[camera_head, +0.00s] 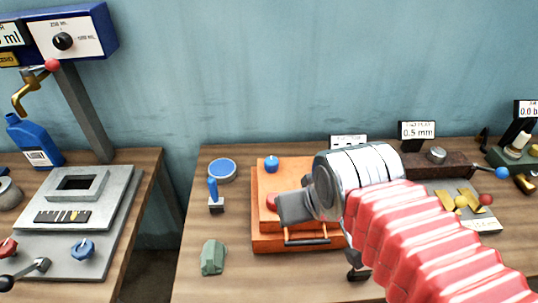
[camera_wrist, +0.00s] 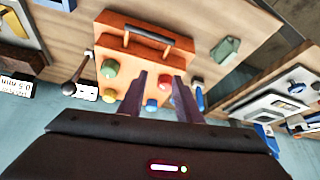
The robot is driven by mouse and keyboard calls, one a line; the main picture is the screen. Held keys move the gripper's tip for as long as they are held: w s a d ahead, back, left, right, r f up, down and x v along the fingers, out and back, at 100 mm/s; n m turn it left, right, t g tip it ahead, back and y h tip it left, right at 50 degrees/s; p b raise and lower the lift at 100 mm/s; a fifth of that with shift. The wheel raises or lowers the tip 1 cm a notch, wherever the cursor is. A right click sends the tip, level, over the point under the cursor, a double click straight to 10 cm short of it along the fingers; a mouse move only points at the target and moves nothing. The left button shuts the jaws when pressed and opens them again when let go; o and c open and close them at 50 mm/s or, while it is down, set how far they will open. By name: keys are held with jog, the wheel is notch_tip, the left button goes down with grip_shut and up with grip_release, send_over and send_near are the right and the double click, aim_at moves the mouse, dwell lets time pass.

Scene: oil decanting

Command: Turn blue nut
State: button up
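A small round blue piece (camera_head: 271,163), possibly the blue nut, sits at the back left of the orange box (camera_head: 263,235). In the wrist view, a blue piece (camera_wrist: 151,105) shows between my fingers, near the base of the left one, with a red knob (camera_wrist: 166,83) beyond it on the orange box (camera_wrist: 110,45). Another blue, many-sided knob (camera_head: 82,249) is on the grey plate at the left. My gripper (camera_wrist: 159,76) is open and empty above the orange box; in the head view it (camera_head: 290,207) hides part of the box.
A green block (camera_head: 213,257), a blue-handled tool (camera_head: 214,195) and a round blue-topped tin (camera_head: 222,170) stand left of the box. A gap separates this table from the left bench. A dark handle (camera_head: 307,241) sticks out at the box's front.

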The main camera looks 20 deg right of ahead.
jog(key=shift+o, duration=0.4)
jog(key=shift+o, duration=0.7)
jog(key=shift+w, duration=0.1)
jog(key=shift+o, duration=1.4)
jog(key=shift+w+r, duration=0.3)
jog(key=shift+r, duration=0.1)
notch_tip(320, 180, up, 6)
jog(key=n+g, duration=0.6)
jog(key=n, duration=0.8)
send_over(271, 160)
jog(key=shift+m, duration=0.3)
notch_tip(271, 160, down, 14)
jog(key=shift+r, duration=0.15)
